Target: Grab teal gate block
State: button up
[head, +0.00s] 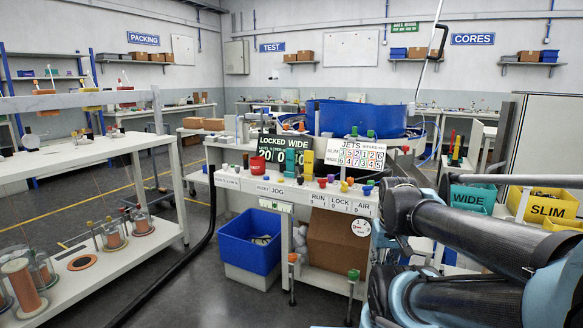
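A small upright teal block (290,163) stands on the white worktable (325,196) in the middle of the head view. It is beside a taller yellow block and in front of the dark "LOCKED WIDE" sign. I cannot make out its finer shape at this size. My arm fills the right side of the view, apart from the block. My gripper does not show in this view.
A large blue bowl (350,117) is behind. A blue bin (249,241) and a cardboard box (337,239) sit below.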

aim_at(290, 152)
jog(key=k, duration=0.85)
jog(key=u, duration=0.5)
jog(key=i, duration=1)
